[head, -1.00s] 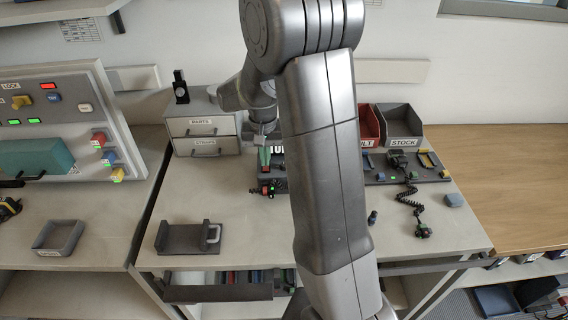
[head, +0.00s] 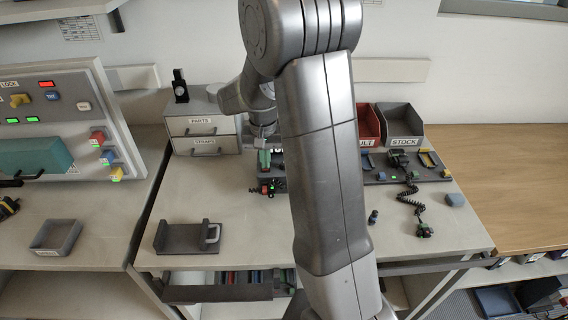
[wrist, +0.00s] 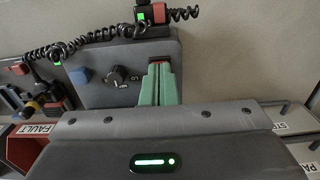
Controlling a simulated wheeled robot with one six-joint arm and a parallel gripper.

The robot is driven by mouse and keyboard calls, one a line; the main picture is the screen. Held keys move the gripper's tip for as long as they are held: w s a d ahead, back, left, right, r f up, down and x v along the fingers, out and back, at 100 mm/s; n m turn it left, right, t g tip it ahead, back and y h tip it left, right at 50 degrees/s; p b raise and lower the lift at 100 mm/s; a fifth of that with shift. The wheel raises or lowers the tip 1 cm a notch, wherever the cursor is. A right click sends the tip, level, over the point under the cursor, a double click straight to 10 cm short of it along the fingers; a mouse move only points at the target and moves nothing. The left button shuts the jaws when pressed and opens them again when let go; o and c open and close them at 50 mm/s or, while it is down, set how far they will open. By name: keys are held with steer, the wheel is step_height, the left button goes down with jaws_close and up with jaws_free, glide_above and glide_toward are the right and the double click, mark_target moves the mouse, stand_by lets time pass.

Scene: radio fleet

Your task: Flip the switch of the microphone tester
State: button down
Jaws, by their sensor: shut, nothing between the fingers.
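The microphone tester appears to be the grey box (wrist: 103,92) in the wrist view, with a dark knob (wrist: 120,76) and a blue button (wrist: 79,76) on its face. In the head view the box (head: 279,185) is mostly hidden behind my arm. My gripper (wrist: 160,68) has green fingers, shut and empty, over the box's face right of the knob. It also shows in the head view (head: 264,166). A small dark red part shows at the fingertips; I cannot tell whether it is the switch, or whether the fingers touch it.
A black coiled cord (wrist: 100,38) and a red-and-black plug (wrist: 152,12) lie beyond the box. The PARTS and STRAPS drawers (head: 203,135) stand left of my gripper; a red FAULT bin (head: 367,125) and grey STOCK bin (head: 400,125) stand right. The front-middle table is mostly clear.

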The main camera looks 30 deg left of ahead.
steer(key=shift+f, duration=0.25)
steer(key=shift+r, duration=0.1)
steer(key=shift+r+p, duration=2.65)
steer(key=shift+r, duration=0.85)
steer(key=shift+f, duration=0.15)
step_height(320, 180, down, 7)
steer(key=b, duration=0.5)
steer(key=shift+b, duration=0.35)
steer(key=shift+r, duration=0.2)
